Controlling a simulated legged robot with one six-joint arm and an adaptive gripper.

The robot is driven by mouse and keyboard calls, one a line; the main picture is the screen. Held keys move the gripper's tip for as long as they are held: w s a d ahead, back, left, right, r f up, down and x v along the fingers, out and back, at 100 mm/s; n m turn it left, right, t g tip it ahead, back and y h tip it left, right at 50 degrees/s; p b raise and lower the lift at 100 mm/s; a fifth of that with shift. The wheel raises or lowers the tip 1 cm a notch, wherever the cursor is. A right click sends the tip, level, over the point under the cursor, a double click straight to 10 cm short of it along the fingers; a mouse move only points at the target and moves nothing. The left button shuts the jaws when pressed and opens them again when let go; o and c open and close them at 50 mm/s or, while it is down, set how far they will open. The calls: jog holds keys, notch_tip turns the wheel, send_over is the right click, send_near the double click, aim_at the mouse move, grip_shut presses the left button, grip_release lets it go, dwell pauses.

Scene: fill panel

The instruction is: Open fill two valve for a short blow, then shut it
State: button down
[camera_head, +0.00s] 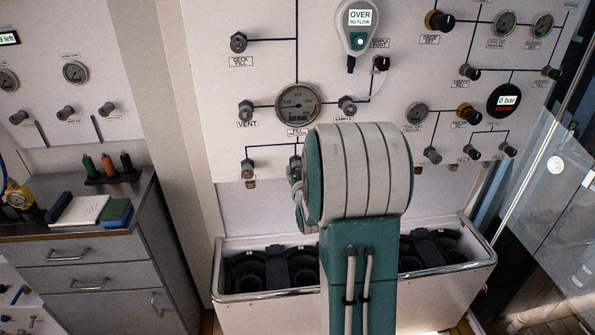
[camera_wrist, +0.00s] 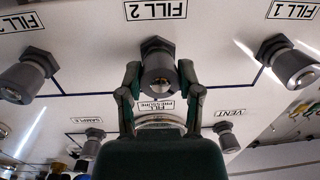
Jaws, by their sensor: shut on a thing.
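The fill two valve (camera_wrist: 158,68) is a grey knob under the "FILL 2" label (camera_wrist: 156,10), which reads upside down in the wrist view. My gripper (camera_wrist: 159,80) has one finger on each side of this knob and is shut on it. The fill one valve (camera_wrist: 292,68) is to the right in the wrist view, and a third fill knob (camera_wrist: 27,76) is to the left. The fill pressure gauge (camera_head: 297,104) is on the panel above my arm in the head view.
The vent knob (camera_head: 246,114) and sample knob (camera_head: 347,106) flank the gauge. A handheld meter (camera_head: 357,25) reads "OVER NO FLOW". A round display (camera_head: 505,99) reads 0 bar. A metal-rimmed bin (camera_head: 232,297) stands below the panel, with a drawer cabinet (camera_head: 70,254) at left.

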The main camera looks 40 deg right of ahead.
jog(key=n, duration=0.8)
jog(key=shift+a+f+n+g, duration=0.1)
jog(key=shift+n+g, duration=0.2)
jog(key=shift+n, duration=0.1)
jog(key=shift+h, duration=0.3)
jog(key=shift+c, duration=1.3)
grip_release()
jog(key=f+v, duration=0.1)
jog(key=v, duration=1.1)
jog(key=shift+r, duration=0.45)
